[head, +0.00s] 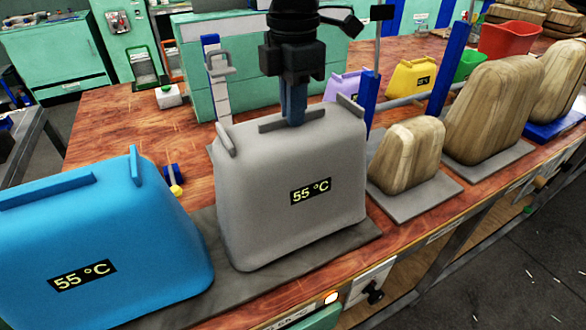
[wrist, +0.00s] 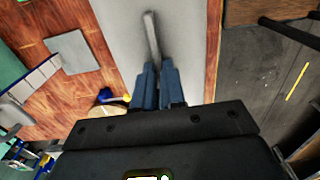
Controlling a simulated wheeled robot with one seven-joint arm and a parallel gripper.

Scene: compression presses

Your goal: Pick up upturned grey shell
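The upturned grey shell (head: 285,190) stands in the middle of the head view with a "55 °C" display on its front. It rests on a dark grey slab (head: 350,240), with no clear gap under it. Raised ridges run along its top. My gripper (head: 293,122) points down from above, with its blue fingers on either side of the middle ridge. In the wrist view the fingers (wrist: 158,68) close on the ridge (wrist: 152,38), with the pale shell top (wrist: 185,40) below. The ridge between the fingers is hidden.
A blue shell (head: 90,240) stands close to the left. Wooden blocks (head: 405,155) stand on grey plates to the right. A blue post (head: 370,105) stands close behind at right. Purple (head: 345,86) and yellow (head: 410,78) shells are farther back. Bare wooden bench (head: 120,125) lies behind left.

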